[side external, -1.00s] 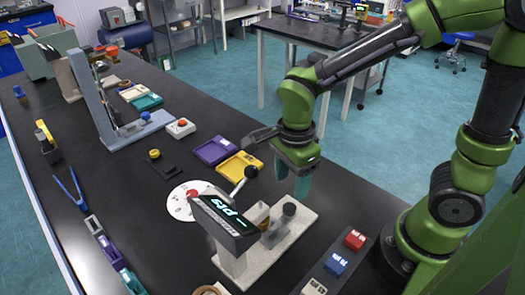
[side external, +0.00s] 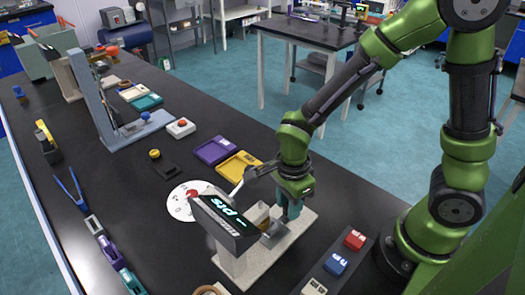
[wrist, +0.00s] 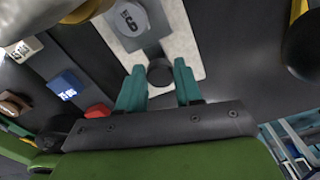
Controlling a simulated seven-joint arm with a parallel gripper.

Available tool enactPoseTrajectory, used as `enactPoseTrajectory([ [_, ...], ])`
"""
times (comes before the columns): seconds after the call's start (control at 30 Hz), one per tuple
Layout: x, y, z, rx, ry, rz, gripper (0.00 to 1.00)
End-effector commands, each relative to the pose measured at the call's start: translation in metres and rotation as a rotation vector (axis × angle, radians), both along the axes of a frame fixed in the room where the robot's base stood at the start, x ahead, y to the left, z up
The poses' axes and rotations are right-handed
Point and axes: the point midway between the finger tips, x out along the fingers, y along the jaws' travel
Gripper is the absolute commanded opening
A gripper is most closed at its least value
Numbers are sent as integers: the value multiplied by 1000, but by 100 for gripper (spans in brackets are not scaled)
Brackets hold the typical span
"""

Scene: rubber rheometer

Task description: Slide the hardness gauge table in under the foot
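The hardness gauge stands on a pale base plate (side external: 290,238), with a tilted lit display (side external: 226,220) over it. Its grey sliding table (side external: 273,236) is on the plate, partly hidden by my gripper in the side view. In the wrist view the table (wrist: 153,38) carries a grey disc (wrist: 129,20) with dark marks. A dark round knob (wrist: 160,73) lies between the teal fingers of my gripper (wrist: 160,84). The fingers are apart, one on each side of the knob; firm contact is not visible. The foot is not clearly visible.
A white round dial plate (side external: 183,202) lies left of the gauge. Yellow (side external: 236,167) and purple (side external: 216,151) trays lie behind it. A dark strip with red (side external: 355,240) and blue (side external: 336,263) blocks is at the front right.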

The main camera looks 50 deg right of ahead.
Motion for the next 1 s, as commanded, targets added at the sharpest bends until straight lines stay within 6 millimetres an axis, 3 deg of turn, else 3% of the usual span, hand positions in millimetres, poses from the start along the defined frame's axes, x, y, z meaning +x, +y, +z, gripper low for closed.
enactPoseTrajectory([
  [0.03, 0, 0, 0, 0, 0, 0, 26],
  [0.2, 0, 0, 0, 0, 0, 0, 0],
  [0.43, 0, 2, 0, 0, 0, 2, 0],
  [0.7, 0, 36, 0, 1, -1, 5, 0],
  [1.0, 0, 41, 1, 5, -2, 4, 0],
])
